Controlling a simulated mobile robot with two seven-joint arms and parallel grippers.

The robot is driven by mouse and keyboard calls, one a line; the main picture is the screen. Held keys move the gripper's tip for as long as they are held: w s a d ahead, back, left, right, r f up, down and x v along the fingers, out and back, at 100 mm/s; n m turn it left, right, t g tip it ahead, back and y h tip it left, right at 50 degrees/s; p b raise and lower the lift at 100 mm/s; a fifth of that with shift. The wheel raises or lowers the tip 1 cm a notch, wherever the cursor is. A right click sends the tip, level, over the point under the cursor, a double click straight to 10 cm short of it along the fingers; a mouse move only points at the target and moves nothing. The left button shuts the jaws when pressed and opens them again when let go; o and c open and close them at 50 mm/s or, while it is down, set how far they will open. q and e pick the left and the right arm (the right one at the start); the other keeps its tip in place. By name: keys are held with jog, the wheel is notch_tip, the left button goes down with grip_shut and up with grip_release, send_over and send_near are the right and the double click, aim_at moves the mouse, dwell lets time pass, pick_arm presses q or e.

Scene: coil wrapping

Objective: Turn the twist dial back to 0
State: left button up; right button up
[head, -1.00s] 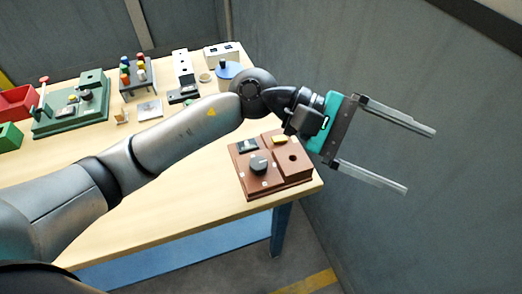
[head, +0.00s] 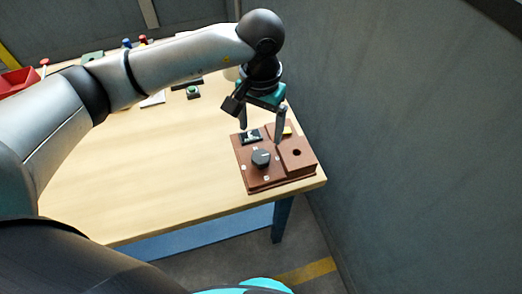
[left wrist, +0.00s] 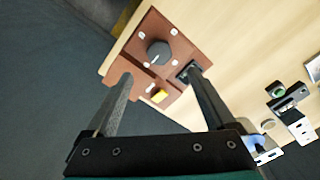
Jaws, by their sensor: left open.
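The twist dial (head: 261,158) is a dark round knob on a brown box (head: 288,172) at the table's right front corner. White marks sit around the dial. In the left wrist view the dial (left wrist: 158,53) shows a pale pointer line toward its lower left; I cannot read the setting. My left gripper (head: 261,135) is open and empty, pointing down above the back part of the box. Its fingers appear apart from the dial, which lies ahead of the fingertips in the left wrist view. My right gripper is not in view.
The box also has a dark switch or display (head: 251,136), a yellow button (left wrist: 159,95) and a round hole (head: 297,152). Other devices stand at the back, with a red bin (head: 18,82) at far left. The table's middle is clear. A grey wall stands right.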

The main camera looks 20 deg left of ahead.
aim_at(261, 156)
pick_arm(q)
notch_tip(261, 156, down, 11)
jog(key=shift+r, duration=0.2)
jog(key=c, duration=1.4)
jog(key=shift+n, duration=0.3)
